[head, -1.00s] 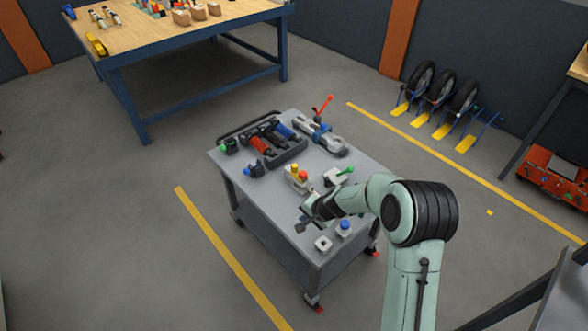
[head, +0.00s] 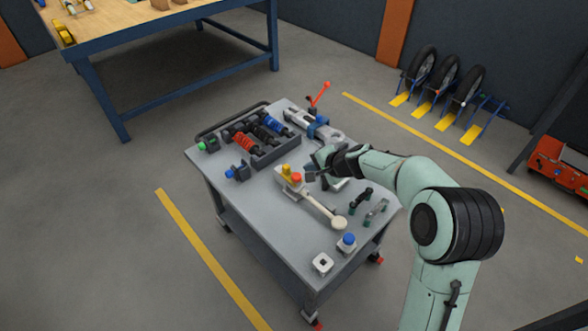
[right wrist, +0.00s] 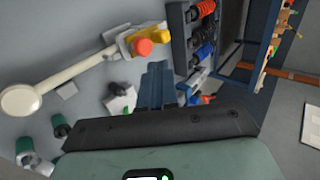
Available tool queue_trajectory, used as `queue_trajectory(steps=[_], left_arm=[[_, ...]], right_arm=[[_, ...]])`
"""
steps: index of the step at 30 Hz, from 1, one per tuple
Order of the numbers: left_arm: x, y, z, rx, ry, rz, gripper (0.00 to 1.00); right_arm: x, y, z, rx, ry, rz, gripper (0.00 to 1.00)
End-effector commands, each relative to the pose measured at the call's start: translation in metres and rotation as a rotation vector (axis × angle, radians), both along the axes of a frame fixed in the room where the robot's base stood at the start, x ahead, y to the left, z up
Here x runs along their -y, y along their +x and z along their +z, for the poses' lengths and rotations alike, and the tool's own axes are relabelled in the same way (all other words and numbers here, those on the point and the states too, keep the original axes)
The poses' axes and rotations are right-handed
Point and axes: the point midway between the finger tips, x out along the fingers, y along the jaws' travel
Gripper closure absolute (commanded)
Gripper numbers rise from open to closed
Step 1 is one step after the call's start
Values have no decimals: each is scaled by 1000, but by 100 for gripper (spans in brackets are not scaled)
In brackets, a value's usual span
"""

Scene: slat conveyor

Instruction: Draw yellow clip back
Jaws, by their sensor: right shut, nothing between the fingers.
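The yellow clip (head: 287,169) sits on a small light block on the grey cart top, beside a red-orange button (head: 296,178). A cream lever (head: 320,207) with a round knob end runs from this block toward the front right. My left gripper is not in view.
A dark tray (head: 277,155) of red, black and blue shock absorbers stands behind. A grey clamp with a red handle (head: 320,95) is at the back right. A blue-topped piece (head: 347,242) and a white square block (head: 322,263) stand near the front. The front left cart top is clear.

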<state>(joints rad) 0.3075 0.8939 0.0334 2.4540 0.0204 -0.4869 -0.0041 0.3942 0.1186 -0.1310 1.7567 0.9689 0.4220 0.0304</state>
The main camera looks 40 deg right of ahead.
Motion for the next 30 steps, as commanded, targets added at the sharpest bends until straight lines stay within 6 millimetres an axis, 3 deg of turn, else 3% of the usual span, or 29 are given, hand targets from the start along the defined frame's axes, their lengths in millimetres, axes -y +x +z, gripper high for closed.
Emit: queue_trajectory(steps=[8,21,30], left_arm=[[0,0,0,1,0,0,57],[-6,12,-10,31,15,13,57],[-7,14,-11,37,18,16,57]], right_arm=[[-1,3,-3,-1,0,1,100],[-6,56,-54,-2,0,1,100],[-6,73,-68,-1,0,0,100]])
